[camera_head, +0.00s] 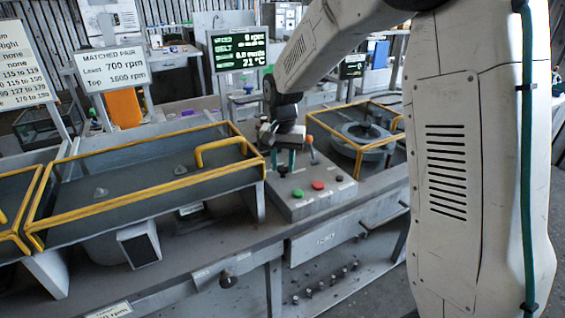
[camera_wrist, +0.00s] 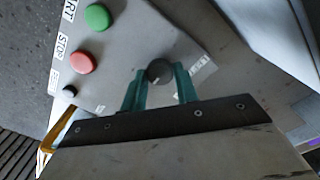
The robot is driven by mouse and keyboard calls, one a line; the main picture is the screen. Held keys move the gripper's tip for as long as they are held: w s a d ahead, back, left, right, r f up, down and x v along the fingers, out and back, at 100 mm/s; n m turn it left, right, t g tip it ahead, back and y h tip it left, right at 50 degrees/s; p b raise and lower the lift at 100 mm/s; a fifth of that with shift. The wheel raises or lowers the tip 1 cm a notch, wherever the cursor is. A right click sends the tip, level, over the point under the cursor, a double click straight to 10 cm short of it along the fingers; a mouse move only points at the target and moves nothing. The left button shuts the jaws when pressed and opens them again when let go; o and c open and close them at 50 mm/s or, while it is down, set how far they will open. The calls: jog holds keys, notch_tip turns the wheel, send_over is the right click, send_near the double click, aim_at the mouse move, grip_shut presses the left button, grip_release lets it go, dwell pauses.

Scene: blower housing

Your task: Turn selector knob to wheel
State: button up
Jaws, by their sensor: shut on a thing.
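The selector knob, a small dark round knob (camera_wrist: 159,72), sits on the grey control panel (camera_wrist: 130,50) in the wrist view. My gripper (camera_wrist: 160,85) has its two green fingers on either side of the knob, shut on it. In the head view my gripper (camera_head: 282,160) reaches down to the back left of the control panel (camera_head: 312,205). The knob is hidden there behind the fingers. The knob's label, beside the right finger in the wrist view, is too small to read.
A green button (camera_head: 298,193), a red button (camera_head: 318,185) and a lever (camera_head: 311,150) stand on the panel near my gripper. A yellow-railed tray (camera_head: 150,165) lies left, and a yellow-railed bay with a round housing (camera_head: 362,133) lies right. A screen (camera_head: 240,50) stands behind.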

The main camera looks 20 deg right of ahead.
aim_at(283, 167)
jog(key=shift+m, duration=0.6)
jog(key=o, duration=1)
notch_tip(283, 167, up, 8)
jog(key=shift+f, duration=0.1)
jog(key=s+r+n, duration=0.1)
jog(key=s+n, duration=0.1)
jog(key=s, duration=0.9)
jog(key=s+d+r+n+t, duration=0.1)
jog(key=s+n, duration=0.2)
jog(key=s, duration=0.8)
jog(key=s+r+n, duration=0.2)
jog(key=s, duration=1)
jog(key=shift+s+d+n, duration=0.1)
jog(key=shift+d+n, duration=0.15)
jog(key=shift+n, duration=0.05)
